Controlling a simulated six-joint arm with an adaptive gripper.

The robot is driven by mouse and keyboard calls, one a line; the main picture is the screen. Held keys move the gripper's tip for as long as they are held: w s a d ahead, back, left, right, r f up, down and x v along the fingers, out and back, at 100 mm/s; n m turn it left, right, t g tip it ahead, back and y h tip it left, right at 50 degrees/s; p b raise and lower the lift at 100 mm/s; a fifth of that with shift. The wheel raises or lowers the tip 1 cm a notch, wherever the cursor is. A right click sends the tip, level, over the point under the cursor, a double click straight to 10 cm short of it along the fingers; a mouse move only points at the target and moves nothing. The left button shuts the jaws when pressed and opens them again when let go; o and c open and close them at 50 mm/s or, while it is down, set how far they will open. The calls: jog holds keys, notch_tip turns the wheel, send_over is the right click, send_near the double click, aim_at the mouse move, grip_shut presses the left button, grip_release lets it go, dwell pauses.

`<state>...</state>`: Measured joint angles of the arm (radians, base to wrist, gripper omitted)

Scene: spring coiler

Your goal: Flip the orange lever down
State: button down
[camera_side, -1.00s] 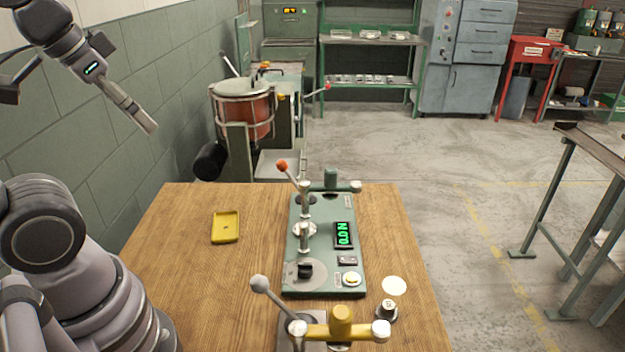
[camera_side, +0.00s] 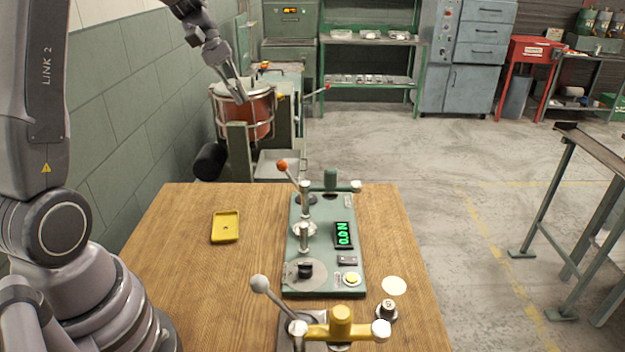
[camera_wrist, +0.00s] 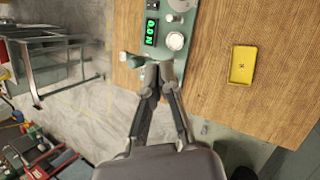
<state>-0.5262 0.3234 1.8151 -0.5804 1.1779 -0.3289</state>
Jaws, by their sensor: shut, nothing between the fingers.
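The lever with an orange-red ball knob (camera_side: 282,166) stands tilted up to the left at the back of the green coiler panel (camera_side: 292,265) in the side view. My gripper (camera_side: 240,99) is shut and empty, in the air above and to the left of the knob, apart from it. In the wrist view my gripper (camera_wrist: 160,72) points towards the far end of the panel (camera_wrist: 170,12). The orange knob cannot be made out in the wrist view.
A yellow tray (camera_side: 225,227) lies on the wooden table (camera_side: 185,275), left of the panel. A grey-knobbed lever and yellow handle (camera_side: 342,318) stand at the near edge. A weight (camera_side: 387,310) sits beside them. The left table is mostly clear.

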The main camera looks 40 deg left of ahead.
jog(key=w+a+f+n+t+h, duration=0.2)
jog(key=a+f+n, duration=0.3)
jog(key=a+f, duration=0.5)
jog(key=w+a+f+n+t+h, duration=0.2)
jog(key=a+f+n, duration=0.4)
jog(key=a+f, duration=0.4)
jog(key=shift+w+f+n+t+h, duration=0.3)
jog(key=shift+f+t, duration=0.4)
jog(key=shift+f, duration=0.15)
jog(key=shift+d, duration=0.1)
jog(key=d+r+x, duration=0.1)
jog(key=r+x, duration=0.1)
jog(key=x, duration=1)
jog(key=shift+w+d, duration=0.35)
jog(key=shift+w, duration=0.1)
jog(key=shift+d+r, duration=0.1)
jog(key=shift+r, duration=0.05)
